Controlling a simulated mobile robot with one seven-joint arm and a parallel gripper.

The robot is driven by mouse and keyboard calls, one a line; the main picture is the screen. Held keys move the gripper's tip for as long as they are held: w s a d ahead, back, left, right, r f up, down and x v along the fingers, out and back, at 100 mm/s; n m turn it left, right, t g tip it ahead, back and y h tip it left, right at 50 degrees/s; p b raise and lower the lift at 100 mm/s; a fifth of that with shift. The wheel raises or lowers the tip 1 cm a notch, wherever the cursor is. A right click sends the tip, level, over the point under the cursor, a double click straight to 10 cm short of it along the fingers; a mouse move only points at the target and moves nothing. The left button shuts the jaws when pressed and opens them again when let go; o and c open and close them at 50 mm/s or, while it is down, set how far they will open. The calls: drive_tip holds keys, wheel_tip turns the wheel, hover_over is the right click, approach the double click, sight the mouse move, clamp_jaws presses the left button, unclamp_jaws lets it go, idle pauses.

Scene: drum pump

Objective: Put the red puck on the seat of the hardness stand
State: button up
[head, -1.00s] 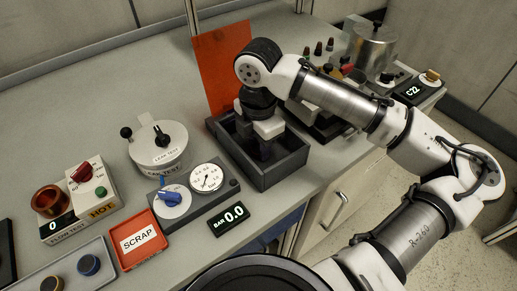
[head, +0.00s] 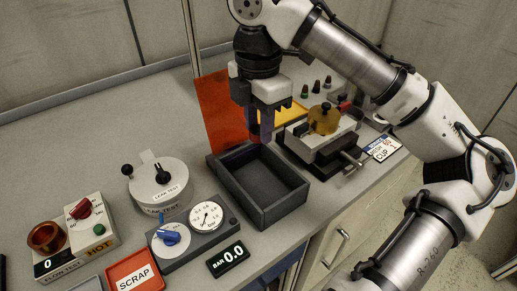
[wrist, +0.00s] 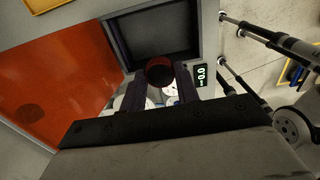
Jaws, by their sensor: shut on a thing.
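My gripper (head: 260,138) points down above the back edge of the dark open-topped tray (head: 233,194). In the wrist view my gripper (wrist: 160,88) is shut on the red puck (wrist: 160,71), a dark red round piece between the two fingers. In the head view the puck (head: 255,131) shows only as a small dark red patch, mostly hidden by the fingers. The puck is clear of the tray, which looks empty. I cannot tell for sure which device is the hardness stand or where its seat is.
An orange-red upright panel (head: 213,105) stands close behind the tray. A vise-like fixture with a brass knob (head: 323,118) stands to the right, with a small display (head: 383,148) beside it. The gauge box (head: 206,215), leak-test pot (head: 160,184) and scrap tray (head: 136,272) stand left.

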sight(258, 129)
wheel_tip(258, 129, up, 4)
drive_tip(key=shift+f+p, duration=0.15)
drive_tip(key=shift+p, duration=0.2)
wheel_tip(258, 129, up, 3)
drive_tip(key=p, duration=0.4)
drive_tip(key=shift+f, duration=0.1)
drive_tip(key=shift+a+f, duration=0.1)
